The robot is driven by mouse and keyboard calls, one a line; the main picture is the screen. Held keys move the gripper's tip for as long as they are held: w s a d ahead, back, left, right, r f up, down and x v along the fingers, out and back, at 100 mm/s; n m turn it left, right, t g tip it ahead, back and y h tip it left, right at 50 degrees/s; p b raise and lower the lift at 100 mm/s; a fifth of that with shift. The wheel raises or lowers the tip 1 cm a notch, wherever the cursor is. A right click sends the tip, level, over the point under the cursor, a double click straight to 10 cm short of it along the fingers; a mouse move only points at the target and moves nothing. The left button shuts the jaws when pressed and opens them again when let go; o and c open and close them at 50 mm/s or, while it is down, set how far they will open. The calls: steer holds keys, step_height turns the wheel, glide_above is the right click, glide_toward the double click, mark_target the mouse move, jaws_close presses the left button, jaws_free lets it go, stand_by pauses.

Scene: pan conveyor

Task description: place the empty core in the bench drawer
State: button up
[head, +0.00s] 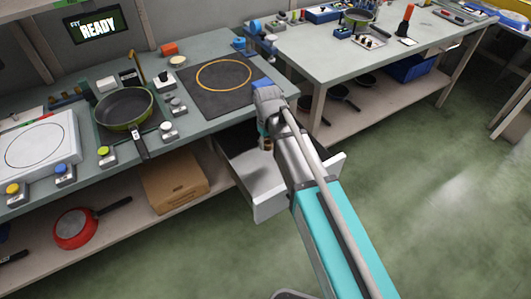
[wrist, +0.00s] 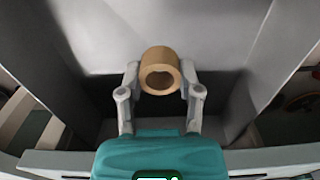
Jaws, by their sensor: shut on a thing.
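The empty core (wrist: 160,58) is a tan cardboard ring, held between the two fingers of my gripper (wrist: 160,85) in the wrist view. My gripper is shut on it. The bench drawer (head: 268,202) is pulled out from under the bench and is white-grey inside. In the wrist view the drawer's walls (wrist: 90,35) rise on both sides of the core, and the core is over or within the drawer; I cannot tell whether it touches the floor. In the head view my arm hides part of the drawer, and a small brown bit of the core (head: 266,144) shows beside it.
On the bench (head: 215,125) stand a green-rimmed pan (head: 123,108), a dark mat with an orange ring (head: 190,90) and a white plate unit (head: 40,145). A cardboard box (head: 173,180) and a red pan (head: 76,228) lie on the shelf below. The floor at right is clear.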

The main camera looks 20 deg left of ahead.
mark_target(265, 153)
steer(key=shift+w+a+f+b, duration=0.35)
steer(key=shift+w+f+b, duration=0.25)
steer(key=shift+f, duration=0.2)
steer(key=shift+w+a+f+b, duration=0.35)
steer(key=shift+w+f+b, duration=0.2)
steer(key=shift+f, duration=0.25)
steer(key=shift+w+a+f+b, duration=0.2)
steer(key=shift+w+f+b, duration=0.05)
steer(key=shift+f+b, duration=1.75)
steer(key=shift+b, duration=0.05)
steer(key=o, duration=0.8)
steer(key=shift+f, duration=0.1)
steer(key=shift+c, duration=0.2)
step_height(265, 153, up, 12)
steer(key=p, duration=1.2)
